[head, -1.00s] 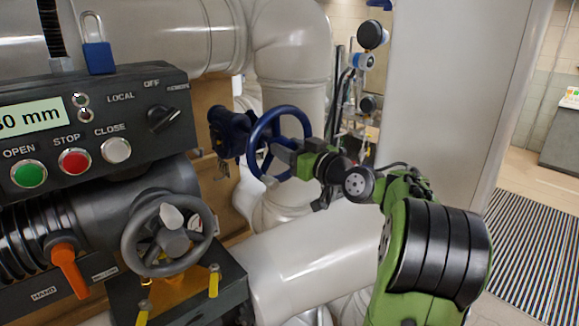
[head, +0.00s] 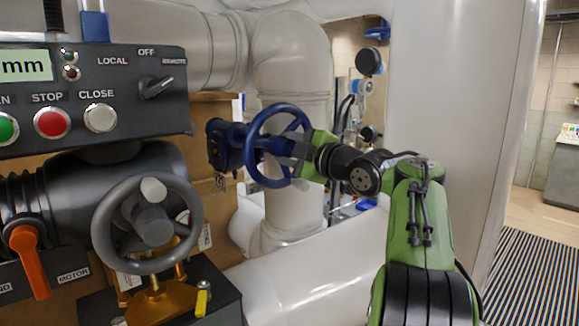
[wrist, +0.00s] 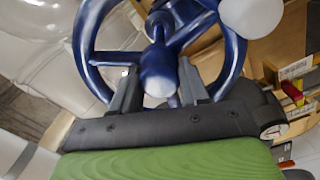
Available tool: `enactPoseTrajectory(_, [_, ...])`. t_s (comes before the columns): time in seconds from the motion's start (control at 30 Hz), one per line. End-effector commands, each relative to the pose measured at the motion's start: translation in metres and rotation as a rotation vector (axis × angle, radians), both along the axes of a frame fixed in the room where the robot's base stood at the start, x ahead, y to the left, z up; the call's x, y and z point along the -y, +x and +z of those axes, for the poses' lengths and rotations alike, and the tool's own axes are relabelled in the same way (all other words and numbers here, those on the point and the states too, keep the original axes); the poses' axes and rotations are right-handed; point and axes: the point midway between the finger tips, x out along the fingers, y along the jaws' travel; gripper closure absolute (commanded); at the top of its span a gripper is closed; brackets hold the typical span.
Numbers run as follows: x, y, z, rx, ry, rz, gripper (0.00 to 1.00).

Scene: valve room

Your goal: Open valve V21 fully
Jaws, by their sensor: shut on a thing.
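A blue handwheel (head: 277,108) on a blue valve body (head: 222,145) stands at the middle of the head view, its face turned toward my arm. No tag reading V21 is legible. My gripper (head: 290,152) reaches it from the right and is shut on the handwheel. In the wrist view, the handwheel (wrist: 88,40) fills the top. The two dark fingers of my gripper (wrist: 158,90) stand on either side of its round hub (wrist: 157,70), among the spokes. The exact contact with the fingertips is hidden.
A control box (head: 120,85) with a display, buttons and a selector is at left. Below it are a grey handwheel (head: 105,225) and an orange lever (head: 30,262). Pale pipes (head: 290,60) surround the valve. Open floor with a striped mat (head: 525,255) lies at right.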

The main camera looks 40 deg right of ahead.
Motion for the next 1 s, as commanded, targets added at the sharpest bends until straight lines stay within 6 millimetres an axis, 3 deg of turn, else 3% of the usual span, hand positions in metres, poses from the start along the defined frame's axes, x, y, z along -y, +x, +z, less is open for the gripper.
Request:
enactPoseTrajectory(0.1, [-0.0033, 0.002, 0.0004, 0.023, -0.208, 0.004, 0.89])
enactPoseTrajectory(0.23, [-0.0029, 0.0019, 0.002, 0.029, -0.343, 0.002, 0.9])
enactPoseTrajectory(0.4, [-0.0019, 0.002, 0.001, 0.042, -0.804, -0.004, 0.9])
enactPoseTrajectory(0.47, [-0.0019, 0.0018, 0.0027, 0.044, -0.902, -0.005, 0.9])
enactPoseTrajectory(0.63, [-0.0018, 0.0016, 0.0049, 0.049, -1.05, -0.007, 0.89])
enactPoseTrajectory(0.87, [-0.0023, 0.0011, 0.0066, 0.049, -1.044, -0.007, 0.89])
enactPoseTrajectory(0.9, [-0.0025, 0.001, 0.0068, 0.05, -1.044, -0.008, 0.54])
enactPoseTrajectory(1.0, [-0.0026, 0.0009, 0.0071, 0.05, -1.043, -0.008, 0.39])
